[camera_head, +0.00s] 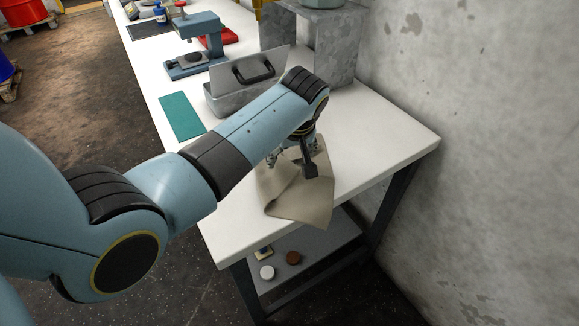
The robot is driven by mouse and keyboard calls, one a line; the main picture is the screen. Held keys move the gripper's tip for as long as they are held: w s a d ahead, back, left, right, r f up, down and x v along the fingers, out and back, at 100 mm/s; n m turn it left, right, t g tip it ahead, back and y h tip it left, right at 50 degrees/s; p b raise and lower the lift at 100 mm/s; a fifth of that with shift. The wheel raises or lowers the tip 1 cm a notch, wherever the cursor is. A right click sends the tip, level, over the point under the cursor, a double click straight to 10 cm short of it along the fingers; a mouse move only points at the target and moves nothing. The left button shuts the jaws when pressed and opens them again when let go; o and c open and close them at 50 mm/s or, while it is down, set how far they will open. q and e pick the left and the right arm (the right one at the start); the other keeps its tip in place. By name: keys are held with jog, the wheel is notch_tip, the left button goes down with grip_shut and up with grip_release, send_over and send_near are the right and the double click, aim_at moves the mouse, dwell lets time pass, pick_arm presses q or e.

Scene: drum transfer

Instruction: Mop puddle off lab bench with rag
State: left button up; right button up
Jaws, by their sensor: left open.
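A beige rag (300,196) lies on the near end of the white lab bench (376,132), its front corner draped at the front edge. My left gripper (290,166) points down at the back part of the rag. Its jaws are open; whether a finger touches the cloth I cannot tell. My left arm hides part of the bench behind it. I see no puddle on the bare bench; the rag and arm may cover it. My right gripper is not in view.
A grey metal toolbox (222,100) and a green mat (182,117) lie behind my arm. A blue press (197,50) stands farther back. A concrete wall (480,160) bounds the right side. The bench's right front corner is clear.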

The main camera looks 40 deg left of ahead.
aim_at(288, 165)
pick_arm(q)
jog(key=shift+w+a+f, duration=0.1)
jog(key=shift+a+f, duration=0.05)
jog(key=shift+f, duration=0.3)
jog(key=shift+w+a+f, duration=0.1)
jog(key=shift+f, duration=0.15)
jog(key=shift+w+a+f+b, duration=0.15)
jog(key=shift+f+b, duration=0.5)
jog(key=shift+b, duration=0.15)
jog(key=shift+b+x, duration=0.6)
jog(key=shift+x, duration=0.15)
jog(key=c, duration=1)
grip_shut()
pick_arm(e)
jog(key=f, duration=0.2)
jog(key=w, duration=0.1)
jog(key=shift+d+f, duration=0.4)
